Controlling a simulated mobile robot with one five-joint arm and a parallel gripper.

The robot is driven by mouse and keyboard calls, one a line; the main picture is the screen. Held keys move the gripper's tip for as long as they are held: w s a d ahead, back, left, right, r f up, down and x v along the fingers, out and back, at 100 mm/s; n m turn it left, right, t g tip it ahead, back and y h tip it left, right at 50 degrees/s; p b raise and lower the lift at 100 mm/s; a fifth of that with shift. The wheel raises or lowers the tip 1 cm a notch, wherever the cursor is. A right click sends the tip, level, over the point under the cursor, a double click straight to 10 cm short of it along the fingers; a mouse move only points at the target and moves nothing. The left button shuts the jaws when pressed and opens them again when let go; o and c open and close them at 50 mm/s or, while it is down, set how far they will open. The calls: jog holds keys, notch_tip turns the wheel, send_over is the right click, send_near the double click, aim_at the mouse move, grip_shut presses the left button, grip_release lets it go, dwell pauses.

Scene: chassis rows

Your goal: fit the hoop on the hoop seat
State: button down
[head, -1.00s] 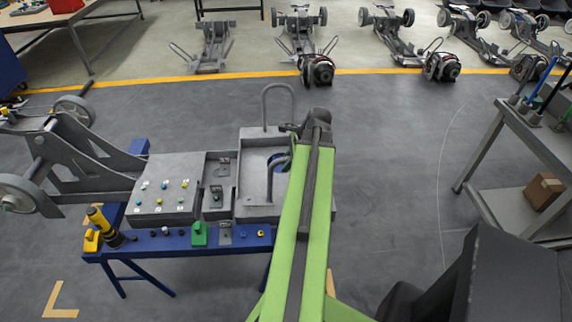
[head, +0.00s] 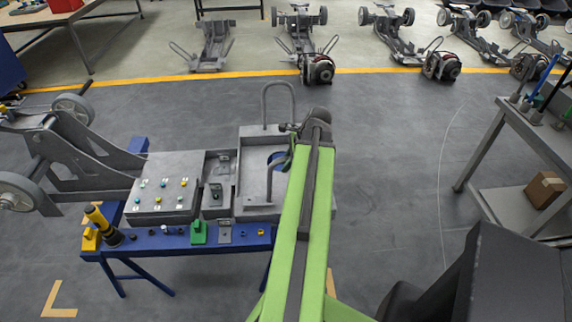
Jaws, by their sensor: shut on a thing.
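The hoop (head: 269,184) is a bent grey tube over the near part of the grey chassis tray; only its left part shows, and the rest is behind my green arm. My gripper (head: 291,150) is at the far end of the arm, mostly hidden by it, and is shut on the hoop. The hoop's visible leg reaches down close to the tray's near side; I cannot tell if it touches. I cannot pick out the hoop seat clearly. A second grey hoop (head: 279,86) stands upright at the tray's far edge.
The chassis (head: 244,152) rests on a blue bench (head: 160,243), with a panel of coloured buttons (head: 162,190) on its left. A yellow-black tool (head: 102,222) and a green block (head: 198,232) are on the bench's front. A grey cart (head: 500,178) stands right; floor between is clear.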

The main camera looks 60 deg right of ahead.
jog(key=shift+f, duration=0.15)
jog(key=shift+f+b, duration=0.4)
jog(key=shift+b, duration=0.1)
jog(key=c, duration=1.2)
grip_release()
jog(key=p+v, duration=1.5)
jog(key=v, duration=0.2)
jog(key=shift+r+p, duration=0.2)
jog(key=shift+p, duration=0.2)
jog(key=shift+s, duration=0.1)
